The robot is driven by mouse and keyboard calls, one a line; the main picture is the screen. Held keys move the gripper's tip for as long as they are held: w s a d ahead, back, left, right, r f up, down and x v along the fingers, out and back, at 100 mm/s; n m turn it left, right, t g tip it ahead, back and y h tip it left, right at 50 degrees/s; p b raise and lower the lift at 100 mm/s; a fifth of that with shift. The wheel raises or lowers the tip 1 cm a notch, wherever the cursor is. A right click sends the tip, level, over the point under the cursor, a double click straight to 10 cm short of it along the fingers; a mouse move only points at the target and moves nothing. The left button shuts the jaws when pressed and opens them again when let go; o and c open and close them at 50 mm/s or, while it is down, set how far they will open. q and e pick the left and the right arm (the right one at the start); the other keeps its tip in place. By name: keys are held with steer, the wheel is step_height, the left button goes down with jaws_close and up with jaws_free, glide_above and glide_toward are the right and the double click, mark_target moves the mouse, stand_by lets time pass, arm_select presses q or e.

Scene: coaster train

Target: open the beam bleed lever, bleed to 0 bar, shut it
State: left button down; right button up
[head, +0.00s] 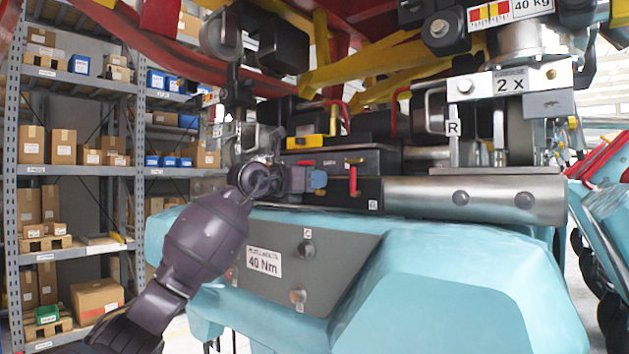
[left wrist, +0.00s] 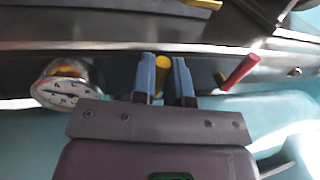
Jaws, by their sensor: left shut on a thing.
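My left gripper (head: 318,180) reaches the dark block under the coaster train, its blue fingertips against the block's front. In the left wrist view the two blue fingers (left wrist: 163,82) stand on either side of a yellow lever or knob (left wrist: 162,68) and are shut on it. I cannot tell whether this lever is open or shut. A round white-faced gauge (left wrist: 65,85) is left of the fingers; its reading is too small to make out. A red lever (left wrist: 240,70) slants at the right, apart from the fingers; a red lever (head: 353,180) also hangs there in the head view. My right gripper is not in view.
A light blue body (head: 450,270) with a grey plate labelled 40 Nm (head: 300,262) lies just below the gripper. A metal tube (head: 475,198) runs to the right. Yellow and red beams crowd above. Shelves with boxes (head: 75,150) stand behind at left.

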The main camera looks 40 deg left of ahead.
mark_target(334, 195)
arm_select(q)
steer(key=shift+m, duration=0.3)
steer(key=shift+s+d+r+m, duration=0.1)
steer(key=shift+d+m, duration=0.1)
steer(key=shift+m, duration=0.3)
steer(key=shift+d+m+g+p, duration=0.2)
steer(key=shift+m+g+p, duration=0.15)
steer(key=shift+m, duration=0.45)
steer(key=m, duration=0.2)
steer(key=d+m+y, duration=0.1)
steer(key=m, duration=0.1)
steer(key=shift+f+g, duration=0.25)
steer(key=shift+f, duration=0.1)
steer(key=m, duration=0.2)
steer(key=d+f+m+y, duration=0.1)
steer(key=m, duration=0.1)
steer(key=shift+f+m, duration=0.1)
steer(key=shift+m, duration=0.2)
steer(key=m, duration=0.1)
steer(key=f+m+y, duration=0.1)
steer(key=m, duration=0.1)
steer(key=shift+d+y+b, duration=0.15)
steer(key=shift+y+b, duration=0.15)
steer(key=shift+m, duration=0.4)
steer(key=shift+f, duration=0.1)
